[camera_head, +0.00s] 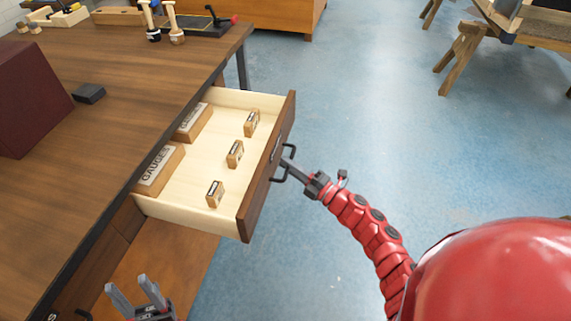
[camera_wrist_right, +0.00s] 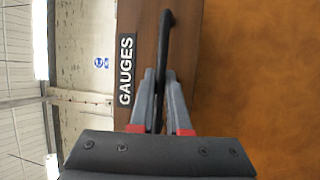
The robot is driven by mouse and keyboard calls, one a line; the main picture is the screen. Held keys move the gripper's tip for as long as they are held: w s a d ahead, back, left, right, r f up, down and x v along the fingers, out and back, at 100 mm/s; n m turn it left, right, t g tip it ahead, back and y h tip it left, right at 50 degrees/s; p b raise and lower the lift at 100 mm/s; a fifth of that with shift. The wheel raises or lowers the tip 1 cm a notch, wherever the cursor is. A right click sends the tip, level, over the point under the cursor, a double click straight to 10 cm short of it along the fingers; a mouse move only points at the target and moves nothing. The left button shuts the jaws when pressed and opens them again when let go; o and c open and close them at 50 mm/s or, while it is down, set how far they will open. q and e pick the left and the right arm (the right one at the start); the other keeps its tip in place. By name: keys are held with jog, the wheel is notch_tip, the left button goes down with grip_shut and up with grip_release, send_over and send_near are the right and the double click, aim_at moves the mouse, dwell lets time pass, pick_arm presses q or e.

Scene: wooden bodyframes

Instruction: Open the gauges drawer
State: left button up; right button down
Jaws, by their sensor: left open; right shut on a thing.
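The gauges drawer (camera_head: 222,172) stands pulled out from the workbench, its pale interior showing. In it are a wooden block labelled GAUGE (camera_head: 160,168), a second labelled block (camera_head: 194,121) and 3 small wooden pieces standing upright. My right gripper (camera_head: 284,163) is at the drawer front, shut on the dark drawer handle (camera_head: 290,152). The right wrist view shows its fingers around the handle bar (camera_wrist_right: 165,40), beside the GAUGES label (camera_wrist_right: 126,70). My left gripper (camera_head: 137,291) is open and empty, low in the picture, in front of the bench and apart from the drawer.
The wooden workbench top (camera_head: 110,100) holds a dark red box (camera_head: 28,95), a small black block (camera_head: 89,93) and tools at the far end. Blue floor (camera_head: 350,110) is clear right of the drawer. A wooden trestle (camera_head: 460,55) stands at the far right.

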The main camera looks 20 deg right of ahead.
jog(key=c, duration=0.9)
grip_release()
jog(key=shift+d, duration=0.1)
jog(key=v, duration=1.7)
jog(key=shift+s+d+b, duration=0.1)
jog(key=shift+s+b, duration=0.1)
jog(key=shift+b, duration=0.15)
